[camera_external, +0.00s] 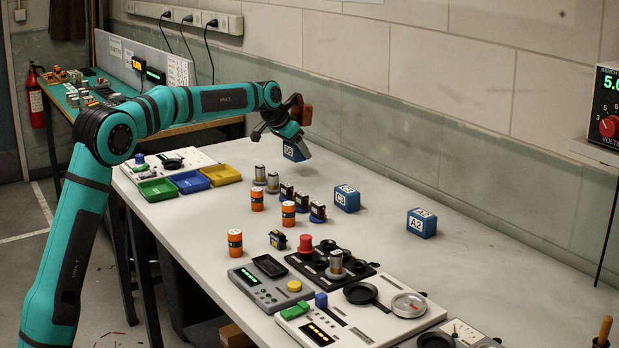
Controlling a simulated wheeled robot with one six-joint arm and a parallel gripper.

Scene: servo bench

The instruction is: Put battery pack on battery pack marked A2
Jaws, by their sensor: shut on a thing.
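My gripper (290,138) is at the far part of the bench and points down. It is shut on a blue battery pack (295,151) with a white label too small to read surely. The pack is slightly tilted and appears to be above the bench top. The blue battery pack marked A2 (421,223) sits on the bench to the right, nearer the camera, with nothing on it. Another blue pack (346,198) with a different label stands between them. My gripper is well to the left of A2 and apart from it.
Orange cells (288,214), small servos and grey cylinders stand left of the middle pack. Coloured trays (220,175) lie at the left. A control box (271,286) and gauge panels fill the front. The wall runs along the back. The bench around A2 is clear.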

